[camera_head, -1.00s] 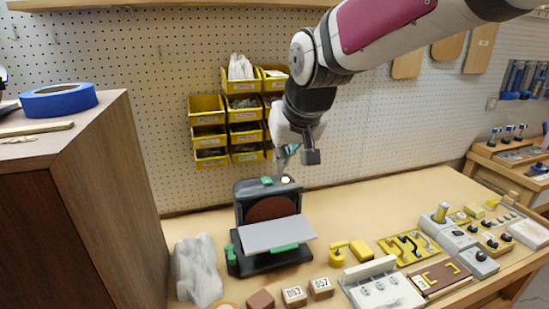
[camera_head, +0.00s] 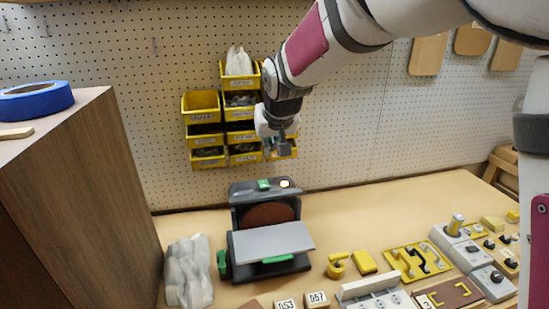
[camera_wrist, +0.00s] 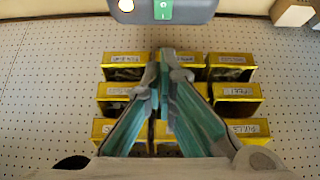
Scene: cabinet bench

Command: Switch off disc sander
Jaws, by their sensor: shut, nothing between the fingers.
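The disc sander (camera_head: 270,246) stands on the bench, dark with a brown disc and a grey tilted table. On its top is a green switch (camera_head: 263,184) with a lit yellow-white lamp (camera_head: 285,184) beside it. In the wrist view the sander's top shows at the upper edge with the green switch (camera_wrist: 163,10), marked with a line and a circle, and the lit lamp (camera_wrist: 126,5). My gripper (camera_head: 280,150) is above the sander's top, apart from it, with nothing held. In the wrist view its teal fingers (camera_wrist: 165,62) are together, a little short of the switch.
Yellow bins (camera_head: 207,130) hang on the pegboard behind my gripper. A tall brown cabinet (camera_head: 75,190) with blue tape (camera_head: 36,101) stands at left. A crumpled grey-white bag (camera_head: 188,270) is left of the sander. Blocks and yellow parts lie to its right.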

